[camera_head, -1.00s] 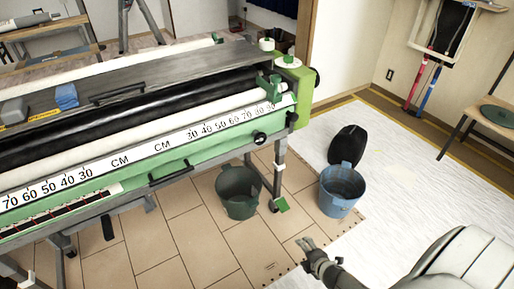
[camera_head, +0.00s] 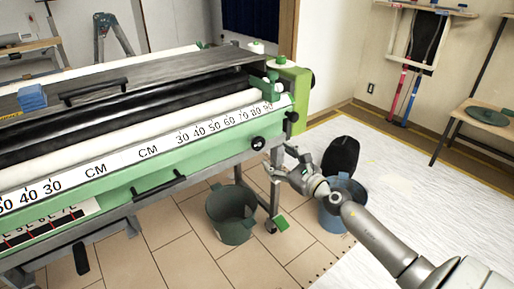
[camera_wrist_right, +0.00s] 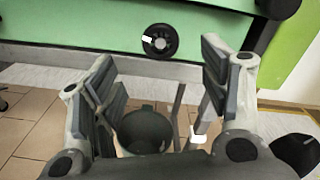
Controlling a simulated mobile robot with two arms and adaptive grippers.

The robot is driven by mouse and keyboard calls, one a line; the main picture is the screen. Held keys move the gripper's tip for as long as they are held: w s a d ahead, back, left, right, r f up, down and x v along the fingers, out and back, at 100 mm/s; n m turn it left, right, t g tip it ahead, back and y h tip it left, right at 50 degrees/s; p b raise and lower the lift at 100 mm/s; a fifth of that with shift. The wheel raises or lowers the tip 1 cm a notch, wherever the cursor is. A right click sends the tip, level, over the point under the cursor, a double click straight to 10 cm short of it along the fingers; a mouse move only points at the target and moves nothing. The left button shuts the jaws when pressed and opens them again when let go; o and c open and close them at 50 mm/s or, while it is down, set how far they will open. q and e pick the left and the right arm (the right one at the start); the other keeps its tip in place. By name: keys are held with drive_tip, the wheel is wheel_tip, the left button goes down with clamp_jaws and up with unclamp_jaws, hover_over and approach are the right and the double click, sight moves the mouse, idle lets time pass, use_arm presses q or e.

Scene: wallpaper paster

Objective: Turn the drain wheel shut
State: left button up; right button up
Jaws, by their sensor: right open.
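A small black wheel (camera_head: 258,143), which I take for the drain wheel, sits on the green front panel near the right end of the pasting machine (camera_head: 200,150). In the right wrist view the wheel (camera_wrist_right: 160,41) shows a white mark on its left side and lies beyond the fingertips, between them in the picture. My right gripper (camera_head: 279,160) is open and empty, to the right of and a little below the wheel, apart from it. Its fingers (camera_wrist_right: 160,68) are spread wide in the wrist view. My left gripper is out of view.
A dark green bucket (camera_head: 232,215) stands on the floor below the machine's right end, beside a machine leg. A blue bucket (camera_head: 334,215) stands behind my right arm, with a black bag-like thing (camera_head: 341,156) behind it.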

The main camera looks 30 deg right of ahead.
sight(260, 144)
drive_tip(key=w, duration=1)
drive_tip(key=shift+w+a+b, duration=0.1)
drive_tip(key=shift+a+b, duration=0.3)
drive_tip(key=shift+w+f, duration=0.1)
drive_tip(key=shift+w, duration=0.05)
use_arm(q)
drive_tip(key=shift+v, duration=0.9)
use_arm(e)
drive_tip(key=c, duration=1)
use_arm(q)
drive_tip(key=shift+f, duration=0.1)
use_arm(e)
drive_tip(key=shift+c, duration=0.2)
